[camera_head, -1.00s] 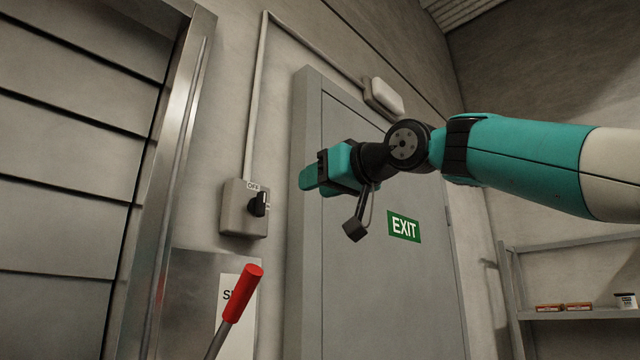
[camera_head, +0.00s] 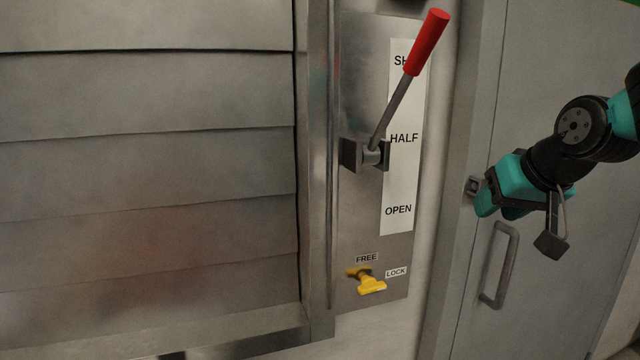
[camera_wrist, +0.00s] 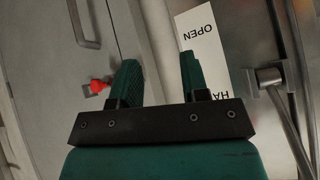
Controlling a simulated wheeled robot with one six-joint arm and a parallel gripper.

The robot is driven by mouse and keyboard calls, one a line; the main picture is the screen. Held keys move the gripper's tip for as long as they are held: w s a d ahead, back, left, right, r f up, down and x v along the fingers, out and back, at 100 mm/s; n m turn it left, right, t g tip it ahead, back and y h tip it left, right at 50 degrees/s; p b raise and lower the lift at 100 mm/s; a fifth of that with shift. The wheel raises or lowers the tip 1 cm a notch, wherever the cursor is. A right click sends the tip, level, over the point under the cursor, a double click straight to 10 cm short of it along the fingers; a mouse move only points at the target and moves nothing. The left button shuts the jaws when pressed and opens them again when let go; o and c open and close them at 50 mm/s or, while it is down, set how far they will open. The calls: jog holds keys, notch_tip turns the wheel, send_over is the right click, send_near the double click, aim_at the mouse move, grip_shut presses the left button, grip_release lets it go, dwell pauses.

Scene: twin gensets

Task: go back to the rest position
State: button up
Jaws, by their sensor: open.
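My gripper (camera_head: 488,198) is at the right of the head view, in front of the grey door and its frame. Its teal fingers point left, and I see nothing between them. In the wrist view my gripper (camera_wrist: 158,62) shows two separate, empty fingers. The lever (camera_head: 428,42) with the red grip stands left of my gripper and apart from it, tilted up toward the top label, which it partly covers. The lever's scale strip (camera_head: 398,175) reads HALF and OPEN lower down. It also shows upside down in the wrist view (camera_wrist: 200,40), behind the fingers.
A yellow knob (camera_head: 370,283) sits below the lever, between FREE and LOCK labels. Large grey louvre slats (camera_head: 150,150) fill the left. The door handle (camera_head: 500,265) is below my gripper. A small red piece (camera_wrist: 97,86) shows left of the fingers in the wrist view.

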jog(key=s+d+f+g+h, duration=0.2)
jog(key=s+f+g, duration=0.3)
jog(key=s+f, duration=1.05)
jog(key=s+a+r+n+g+y, duration=0.1)
jog(key=s+a+r+n+y, duration=0.1)
jog(key=a, duration=0.5)
jog(key=s+a+r+n+g+y, duration=0.2)
jog(key=s+a+r+n, duration=0.2)
jog(key=s+a, duration=0.3)
jog(key=shift+s+a+r+n, duration=0.3)
jog(key=shift+a+n, duration=0.15)
jog(key=shift+n, duration=0.15)
